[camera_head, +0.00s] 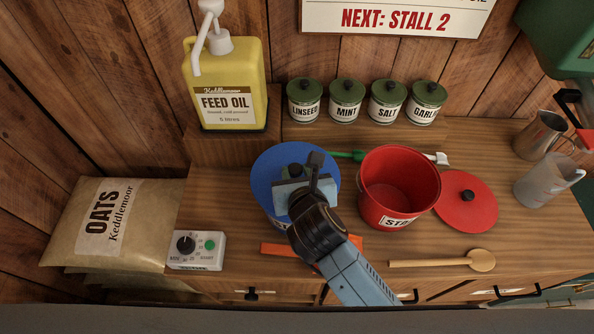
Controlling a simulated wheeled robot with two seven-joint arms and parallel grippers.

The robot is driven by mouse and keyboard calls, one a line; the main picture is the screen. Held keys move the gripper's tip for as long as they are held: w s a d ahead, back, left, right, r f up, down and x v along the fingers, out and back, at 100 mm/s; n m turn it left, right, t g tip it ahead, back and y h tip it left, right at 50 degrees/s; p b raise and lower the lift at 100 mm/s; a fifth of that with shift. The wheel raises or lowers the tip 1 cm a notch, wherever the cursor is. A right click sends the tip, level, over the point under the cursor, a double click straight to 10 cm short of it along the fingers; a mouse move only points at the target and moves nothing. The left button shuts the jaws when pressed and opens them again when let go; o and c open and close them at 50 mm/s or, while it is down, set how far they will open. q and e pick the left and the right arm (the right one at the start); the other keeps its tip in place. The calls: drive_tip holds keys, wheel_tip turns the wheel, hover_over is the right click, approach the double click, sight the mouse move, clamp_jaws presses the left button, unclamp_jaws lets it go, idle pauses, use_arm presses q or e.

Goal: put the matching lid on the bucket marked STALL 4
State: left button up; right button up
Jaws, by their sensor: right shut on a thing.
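A blue round lid (268,163) lies under my right gripper (305,172), which comes in from the front and is shut, apparently on the lid's knob; the fingers hide the grip. The lid is over a bucket whose pale label (284,224) shows at its lower front, mostly hidden by my arm; I cannot tell whether the lid is seated. An open red bucket (372,201) stands to the right, with a label starting "ST"; the stall number is hidden on both buckets. A red lid (468,213) with a black knob lies on the counter right of it. My left gripper is not in view.
A wooden spoon (450,263) lies in front. An orange item (278,249) and a green-handled tool (345,155) lie partly hidden. A timer (196,251), oats sack (125,225) and feed oil (224,85) are left; canisters (346,100) behind; metal jugs (548,178) right.

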drive_tip(key=shift+f+b, duration=0.4)
drive_tip(key=shift+f, duration=0.2)
drive_tip(key=o, duration=0.7)
drive_tip(key=shift+p+v, duration=1)
drive_tip(key=shift+v, duration=0.25)
drive_tip(key=shift+p+v, duration=1.9)
drive_tip(key=shift+v, duration=1.1)
drive_tip(key=shift+p+v, duration=0.3)
drive_tip(key=shift+v, duration=0.95)
